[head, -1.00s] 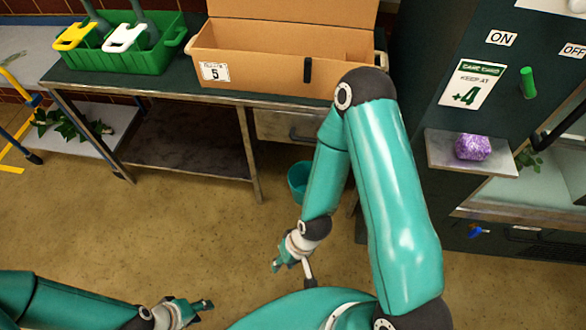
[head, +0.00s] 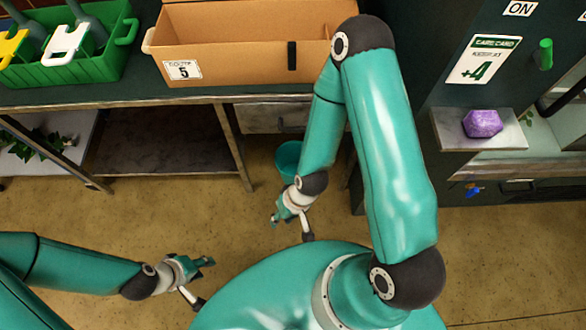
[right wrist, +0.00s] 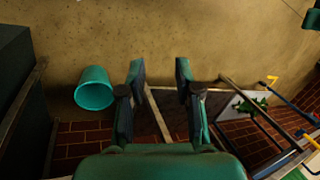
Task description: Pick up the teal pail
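The teal pail (head: 287,160) stands on the floor beneath the workbench, partly hidden behind my right arm in the head view. It shows whole in the right wrist view (right wrist: 94,90), to the left of the fingers and apart from them. My right gripper (head: 275,219) is in front of the pail in the head view. In the right wrist view its two fingers (right wrist: 159,75) are spread apart with nothing between them. My left gripper (head: 208,262) is low at the left over the floor, away from the pail. Its fingers are too small to tell open from shut.
The workbench (head: 190,98) holds a cardboard box (head: 230,55) and a green caddy (head: 112,66). Its metal legs stand near the pail. A dark cabinet (head: 400,190) with a purple crystal (head: 482,123) on its shelf (head: 450,135) is at the right. Brown floor is open in front.

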